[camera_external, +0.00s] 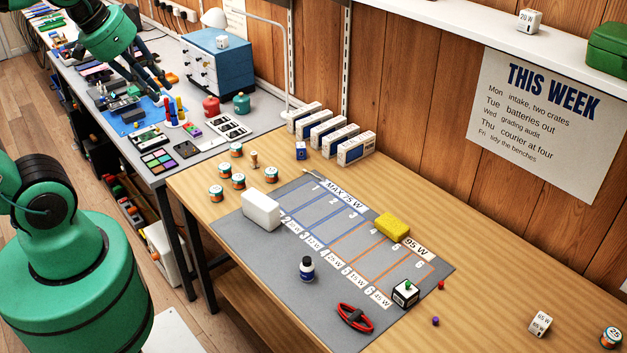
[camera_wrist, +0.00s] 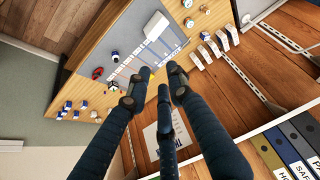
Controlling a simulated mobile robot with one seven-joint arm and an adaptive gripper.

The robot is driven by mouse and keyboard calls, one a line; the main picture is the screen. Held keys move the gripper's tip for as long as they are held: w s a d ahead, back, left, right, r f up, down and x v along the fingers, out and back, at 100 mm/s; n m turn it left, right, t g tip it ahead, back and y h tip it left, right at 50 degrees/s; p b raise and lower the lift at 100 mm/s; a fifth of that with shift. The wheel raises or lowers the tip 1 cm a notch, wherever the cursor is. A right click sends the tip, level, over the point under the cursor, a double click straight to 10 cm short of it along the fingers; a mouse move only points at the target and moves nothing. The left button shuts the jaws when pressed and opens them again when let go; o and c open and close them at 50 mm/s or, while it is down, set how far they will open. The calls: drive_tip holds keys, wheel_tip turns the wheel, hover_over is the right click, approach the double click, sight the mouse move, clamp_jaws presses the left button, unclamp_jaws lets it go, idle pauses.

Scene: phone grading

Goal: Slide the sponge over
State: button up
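A yellow sponge (camera_external: 392,224) lies on the grey mat (camera_external: 235,233), at its far right edge near the "95 W" label. A plain white block (camera_external: 261,210) rests at the mat's left end; it also shows in the wrist view (camera_wrist: 156,25). My gripper (camera_external: 158,84) is raised at the upper left, far from the sponge. In the wrist view its dark fingers (camera_wrist: 159,76) point toward the table with their tips apart and nothing between them. I cannot make out the sponge in the wrist view; the fingers may cover it.
On the mat are a blue bottle (camera_external: 307,268), a red-and-black tool (camera_external: 355,317) and a black-and-white cube (camera_external: 405,293). Several small jars (camera_external: 238,181) stand left of the mat, and upright white boxes (camera_external: 340,140) behind it.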

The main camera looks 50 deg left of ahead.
drive_tip(key=shift+w+r, duration=0.15)
drive_tip(key=shift+w, duration=0.2)
clamp_jaws()
drive_tip(key=w+d+n+g, duration=0.1)
drive_tip(key=w+d+n, duration=0.3)
drive_tip(key=w, duration=0.8)
drive_tip(key=w+d+n+g, duration=0.15)
drive_tip(key=w+d, duration=0.45)
drive_tip(key=w, duration=0.6)
drive_tip(key=w+d+f+n+p, duration=0.1)
drive_tip(key=w+d+f+n, duration=0.2)
drive_tip(key=w+d+f, duration=0.3)
drive_tip(key=w+d+f+n, duration=0.2)
drive_tip(key=w+d+f, duration=0.25)
drive_tip(key=w, duration=0.35)
drive_tip(key=w+d+f+n+g, duration=0.1)
drive_tip(key=w+d+f+n, duration=0.1)
drive_tip(key=d+f, duration=0.4)
drive_tip(key=w+d+f+n+g, duration=0.1)
drive_tip(key=w+d+f+n, duration=0.2)
drive_tip(key=d+f, duration=0.4)
drive_tip(key=w+d+f+n+g, duration=0.1)
drive_tip(key=w+d+f, duration=0.4)
drive_tip(key=f, duration=1.1)
drive_tip(key=shift+d+n+p, duration=0.4)
drive_tip(key=shift+d+n, duration=0.25)
drive_tip(key=shift+d, duration=0.6)
drive_tip(key=shift+w+f, duration=0.1)
drive_tip(key=shift+f, duration=0.1)
